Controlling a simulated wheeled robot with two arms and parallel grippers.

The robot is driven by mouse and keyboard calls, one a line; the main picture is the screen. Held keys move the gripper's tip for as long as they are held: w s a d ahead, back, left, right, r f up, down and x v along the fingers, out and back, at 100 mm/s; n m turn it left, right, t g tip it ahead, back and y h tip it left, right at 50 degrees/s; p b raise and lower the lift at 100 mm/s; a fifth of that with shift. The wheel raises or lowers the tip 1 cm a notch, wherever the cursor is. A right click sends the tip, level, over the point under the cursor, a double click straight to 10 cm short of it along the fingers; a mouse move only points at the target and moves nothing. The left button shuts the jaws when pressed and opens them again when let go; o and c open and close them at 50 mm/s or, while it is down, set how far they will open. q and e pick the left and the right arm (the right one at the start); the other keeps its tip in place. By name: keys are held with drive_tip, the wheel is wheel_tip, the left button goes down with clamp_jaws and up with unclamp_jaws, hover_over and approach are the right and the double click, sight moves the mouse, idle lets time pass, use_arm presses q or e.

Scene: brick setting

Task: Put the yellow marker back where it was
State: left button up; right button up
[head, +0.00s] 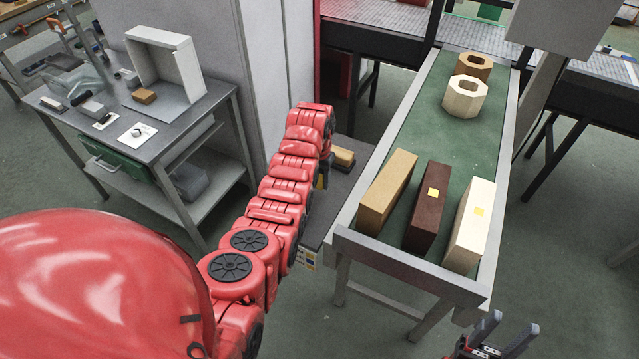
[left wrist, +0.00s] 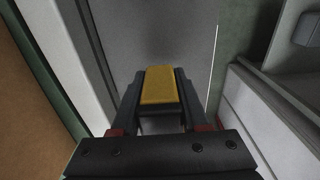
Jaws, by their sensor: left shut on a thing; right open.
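My left gripper is shut on a yellow block-shaped thing (left wrist: 160,85), likely the yellow marker, in the left wrist view. In the head view my left gripper (head: 323,177) is mostly hidden behind my red arm, low beside the green-topped conveyor (head: 425,120). Small yellow squares show on the dark brown brick (head: 424,215) and the cream brick (head: 470,235). The tan brick (head: 386,190) to their left shows no yellow square. My right gripper (head: 503,335) is open and empty at the bottom edge, below the conveyor's near end.
A grey surface (head: 355,188) lies left of the conveyor; a yellowish block (head: 343,158) shows there, and I cannot tell whether it is the held one. Two ring-shaped blocks (head: 464,97) stand farther up the belt. A grey workbench (head: 160,135) with small items stands left.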

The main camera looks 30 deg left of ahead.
use_arm(q)
drive_tip(key=shift+f, duration=1.15)
drive_tip(key=shift+f, duration=0.1)
drive_tip(key=shift+f, duration=0.15)
drive_tip(key=o, duration=1.1)
drive_tip(key=shift+c, duration=0.2)
